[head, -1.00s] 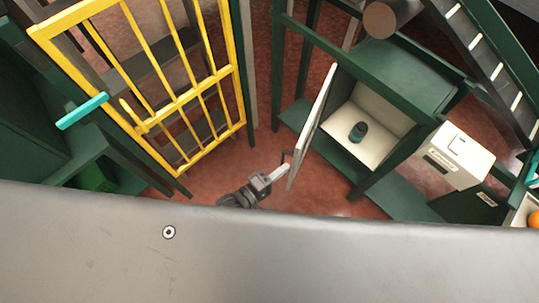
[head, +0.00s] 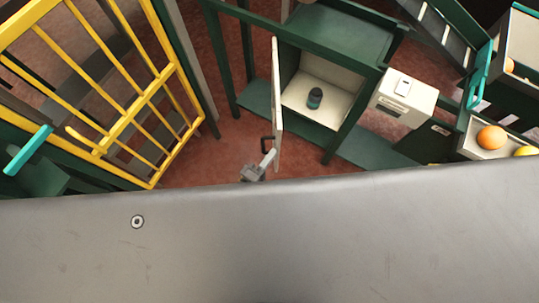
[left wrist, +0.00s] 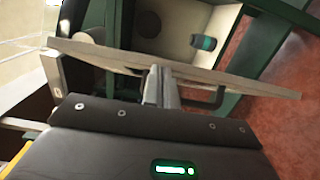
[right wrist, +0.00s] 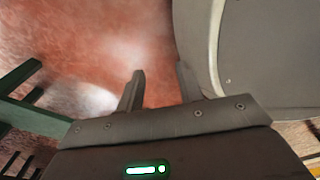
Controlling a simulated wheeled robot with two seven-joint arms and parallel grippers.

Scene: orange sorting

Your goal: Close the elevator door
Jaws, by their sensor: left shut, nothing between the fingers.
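A pale hinged door (head: 277,90) stands open, seen nearly edge-on, at the left side of a small white-lined compartment (head: 340,98) in a green frame. A dark handle (head: 266,143) sits on the door's outer face. My left gripper (head: 268,160) is at the lower part of the door, just below the handle. In the left wrist view the left fingers (left wrist: 160,82) are shut and empty, close against the door panel (left wrist: 240,84), with the handle (left wrist: 212,98) to their right. I cannot tell whether they touch it. My right gripper (right wrist: 158,78) is open and empty above the red floor.
A yellow barred gate (head: 150,95) with a teal handle stands at left. A white box (head: 403,100) and a tray with oranges (head: 480,152) are at right. Red floor (head: 215,145) lies open between gate and door.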

